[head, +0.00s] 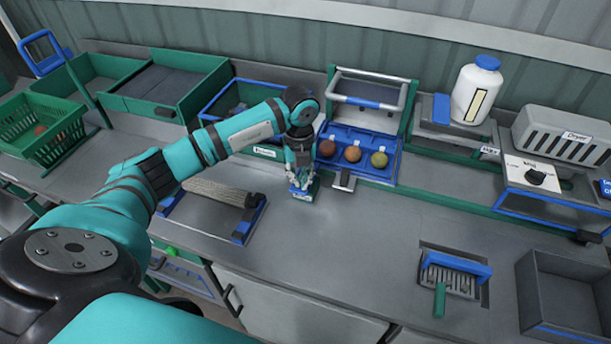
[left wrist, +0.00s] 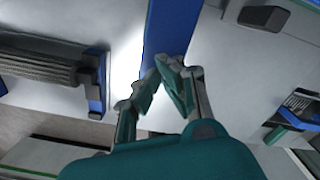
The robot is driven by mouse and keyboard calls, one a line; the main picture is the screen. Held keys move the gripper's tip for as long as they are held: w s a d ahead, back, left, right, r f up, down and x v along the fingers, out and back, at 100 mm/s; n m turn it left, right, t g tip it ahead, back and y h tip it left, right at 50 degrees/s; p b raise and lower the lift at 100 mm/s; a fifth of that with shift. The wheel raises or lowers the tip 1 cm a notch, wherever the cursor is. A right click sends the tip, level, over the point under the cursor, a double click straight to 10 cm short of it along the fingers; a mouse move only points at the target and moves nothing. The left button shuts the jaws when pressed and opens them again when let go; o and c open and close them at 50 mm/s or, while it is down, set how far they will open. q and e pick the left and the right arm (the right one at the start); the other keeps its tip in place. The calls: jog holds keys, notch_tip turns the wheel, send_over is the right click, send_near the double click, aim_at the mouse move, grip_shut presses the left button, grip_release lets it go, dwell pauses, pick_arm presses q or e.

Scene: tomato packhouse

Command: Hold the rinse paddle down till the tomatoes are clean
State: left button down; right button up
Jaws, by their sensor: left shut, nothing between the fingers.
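Three tomatoes, two brownish red (head: 327,148) (head: 352,154) and one yellow-green (head: 379,160), sit in a row in a blue tray (head: 333,172) under a rinse frame (head: 370,75). Dark marks seem to show on them. My left gripper (head: 302,186) is shut and empty, pointing down in front of the tray's left end. In the left wrist view its fingertips (left wrist: 168,72) are over a blue strip (left wrist: 170,28), which looks like the paddle; whether they touch it I cannot tell. A grey tab (head: 344,181) sticks out before the tray. My right gripper is out of view.
A roller in a blue frame (head: 246,228) lies left of my gripper. A white bottle (head: 477,92) and a labelled dryer (head: 565,137) stand back right. A grated blue-handled unit (head: 455,267) and a grey bin (head: 562,295) are front right. The middle bench is clear.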

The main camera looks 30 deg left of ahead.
pick_arm(q)
jog(key=shift+f, duration=0.15)
jog(key=shift+s+f+b, duration=0.1)
jog(key=shift+f+b, duration=0.8)
jog(key=shift+f, duration=0.15)
dwell(6.8)
